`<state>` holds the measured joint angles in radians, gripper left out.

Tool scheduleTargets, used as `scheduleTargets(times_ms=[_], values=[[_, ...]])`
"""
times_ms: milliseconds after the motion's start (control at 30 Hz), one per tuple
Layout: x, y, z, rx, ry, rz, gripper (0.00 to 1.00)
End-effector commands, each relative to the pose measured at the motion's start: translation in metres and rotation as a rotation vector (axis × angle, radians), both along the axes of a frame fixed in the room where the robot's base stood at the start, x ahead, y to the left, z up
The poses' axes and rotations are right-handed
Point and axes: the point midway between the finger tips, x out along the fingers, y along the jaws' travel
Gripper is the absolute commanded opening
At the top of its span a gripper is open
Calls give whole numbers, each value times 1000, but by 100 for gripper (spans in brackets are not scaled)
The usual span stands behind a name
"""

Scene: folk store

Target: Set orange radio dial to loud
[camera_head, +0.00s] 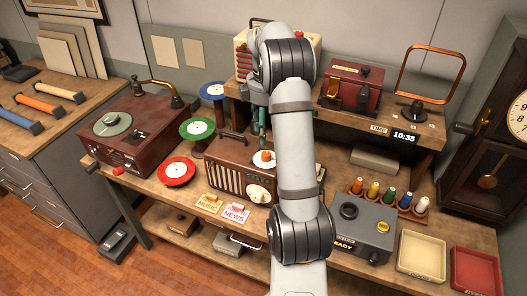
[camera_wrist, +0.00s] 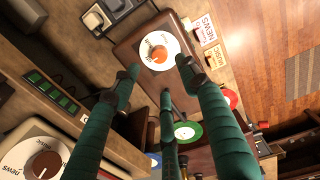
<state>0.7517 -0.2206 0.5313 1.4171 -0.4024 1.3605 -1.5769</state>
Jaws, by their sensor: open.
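The brown wooden radio (camera_head: 233,166) stands on the workbench. On its top is a round white dial with an orange knob (camera_head: 263,158). In the wrist view the orange knob (camera_wrist: 159,52) is at the middle of the white dial plate. The plate's lettering is too small to read surely. My gripper (camera_head: 259,124) is above the radio's top, with its green fingers pointing down. In the wrist view my gripper (camera_wrist: 158,72) is open and empty, its fingertips spread to both sides of the dial and apart from the knob.
A cream radio (camera_head: 242,48) stands on the raised shelf behind; its white dial (camera_wrist: 43,163) shows in the wrist view. Record stands (camera_head: 197,127) are close on the left. NEWS and MUSIC cards (camera_head: 236,212) lie in front. The shelf edge (camera_head: 345,125) is to the right.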

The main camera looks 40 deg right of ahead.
Motion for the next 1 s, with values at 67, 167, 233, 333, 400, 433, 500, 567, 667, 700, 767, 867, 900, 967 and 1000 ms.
scheduleTargets(times_ms=[67, 167, 233, 333, 400, 433, 500, 567, 667, 700, 767, 867, 900, 967, 1000], values=[[-1, 0, -8, 1, 3, 11, 44], [-1, 0, -23, 2, 5, 12, 44], [0, 0, -35, 2, 5, 11, 44], [0, -1, -54, 4, 5, 9, 44], [1, -2, -67, 2, 5, 9, 44], [1, -2, -72, 3, 4, 9, 44], [2, -2, -81, 1, 3, 9, 44], [2, -3, -89, 1, 3, 9, 44], [2, -3, -97, 1, 1, 8, 44], [2, -3, -99, 1, 2, 8, 44], [3, -3, -101, 1, 0, 8, 44], [3, -3, -101, 0, -1, 8, 44], [3, -3, -101, 0, -1, 8, 44], [3, -3, -101, 0, -1, 8, 44], [3, -3, -101, 0, -1, 8, 44]])
